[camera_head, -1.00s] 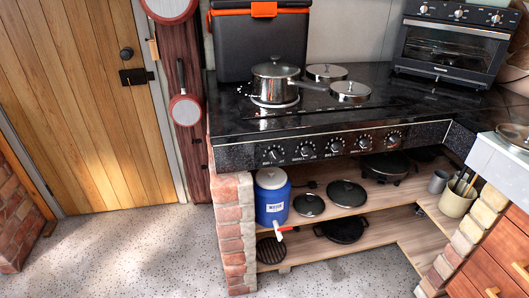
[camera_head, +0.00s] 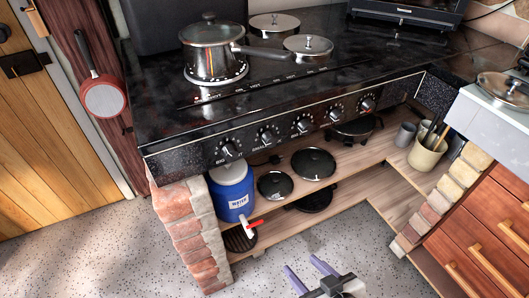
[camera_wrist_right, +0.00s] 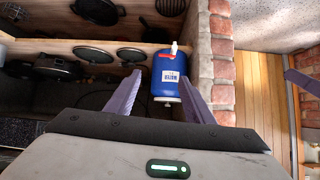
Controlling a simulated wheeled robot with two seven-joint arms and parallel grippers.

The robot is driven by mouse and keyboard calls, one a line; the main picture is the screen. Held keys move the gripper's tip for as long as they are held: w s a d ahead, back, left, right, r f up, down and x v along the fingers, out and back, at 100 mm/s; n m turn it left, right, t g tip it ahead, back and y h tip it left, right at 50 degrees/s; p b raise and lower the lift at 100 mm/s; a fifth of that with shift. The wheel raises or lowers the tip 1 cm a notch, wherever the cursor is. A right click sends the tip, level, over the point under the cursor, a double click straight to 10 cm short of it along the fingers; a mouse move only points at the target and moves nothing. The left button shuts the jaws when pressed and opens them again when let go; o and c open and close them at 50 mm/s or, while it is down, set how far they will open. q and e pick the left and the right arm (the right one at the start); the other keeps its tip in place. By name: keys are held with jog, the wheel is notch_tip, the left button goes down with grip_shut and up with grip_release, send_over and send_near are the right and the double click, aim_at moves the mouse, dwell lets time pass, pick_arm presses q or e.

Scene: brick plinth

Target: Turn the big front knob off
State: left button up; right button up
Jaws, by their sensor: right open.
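A row of dark round knobs with white dial marks runs along the black front panel of the stove (camera_head: 290,136). The leftmost knob (camera_head: 229,150) has a label that seems to begin with "BIG"; the knob right of it (camera_head: 266,138) seems to read "SMALL". The labels are too small to read in full. My right gripper (camera_head: 303,266) is open and empty, low in front of the shelves and well apart from the knobs. Its two purple fingers also show spread in the right wrist view (camera_wrist_right: 160,82). A purple finger, probably of my left gripper (camera_wrist_right: 300,84), shows at that view's right edge.
A pot (camera_head: 212,52) with its handle pointing right sits on the stove top. Lids and a blue water container (camera_head: 232,190) with a red tap stand on the shelves below. A brick pillar (camera_head: 195,235) stands at the left. The floor in front is free.

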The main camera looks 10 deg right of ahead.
jog(key=w+a+r+n+t+y+b, duration=0.1)
jog(key=w+a+r+t+b, duration=0.1)
jog(key=w+r, duration=0.25)
jog(key=w+a+r+t+y+b, duration=0.1)
jog(key=w+a+r+t+b, duration=0.15)
jog(key=w, duration=0.25)
jog(key=n+t+y+b, duration=0.2)
send_near(233, 156)
jog(key=shift+g, duration=0.25)
jog(key=x, duration=0.8)
jog(key=shift+d+r+b, duration=0.1)
jog(key=shift+r+b, duration=0.05)
jog(key=shift+b, duration=0.25)
